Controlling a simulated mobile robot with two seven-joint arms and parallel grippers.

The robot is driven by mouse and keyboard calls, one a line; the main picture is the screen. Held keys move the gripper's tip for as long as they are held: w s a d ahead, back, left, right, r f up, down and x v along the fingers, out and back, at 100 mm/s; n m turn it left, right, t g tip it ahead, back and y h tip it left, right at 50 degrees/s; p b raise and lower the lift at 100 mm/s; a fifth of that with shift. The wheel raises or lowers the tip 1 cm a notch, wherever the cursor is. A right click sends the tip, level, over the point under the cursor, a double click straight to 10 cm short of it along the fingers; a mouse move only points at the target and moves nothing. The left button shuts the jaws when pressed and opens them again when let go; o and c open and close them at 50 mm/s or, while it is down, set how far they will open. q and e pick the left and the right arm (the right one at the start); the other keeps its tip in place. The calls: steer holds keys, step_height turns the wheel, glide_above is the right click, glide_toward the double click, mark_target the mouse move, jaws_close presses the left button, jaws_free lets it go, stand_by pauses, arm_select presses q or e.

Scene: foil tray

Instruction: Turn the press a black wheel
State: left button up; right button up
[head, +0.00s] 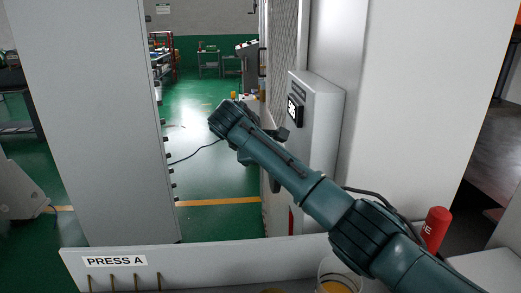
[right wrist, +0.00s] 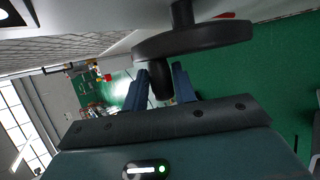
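The black wheel (right wrist: 195,40) shows in the right wrist view as a flat dark disc seen nearly edge-on, joined by a dark shaft to a pale panel. A short black handle (right wrist: 161,82) stands out from its rim. My right gripper (right wrist: 160,86) has its two blue fingers on either side of this handle; whether they press on it I cannot tell. In the head view my right arm (head: 290,178) reaches from the lower right toward the grey machine side, and I cannot make out the wheel or fingertips clearly there. My left gripper is out of view.
A grey control box (head: 318,120) is on the machine just right of my right arm. A pale ledge with a "PRESS A" label (head: 115,261) runs along the front. A red cylinder (head: 435,228) stands at the right. Green floor (head: 215,225) lies open between the tall panels.

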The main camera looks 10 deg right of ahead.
steer(key=o, duration=0.3)
steer(key=b+v, duration=0.2)
steer(key=v, duration=1.1)
steer(key=shift+b, duration=0.4)
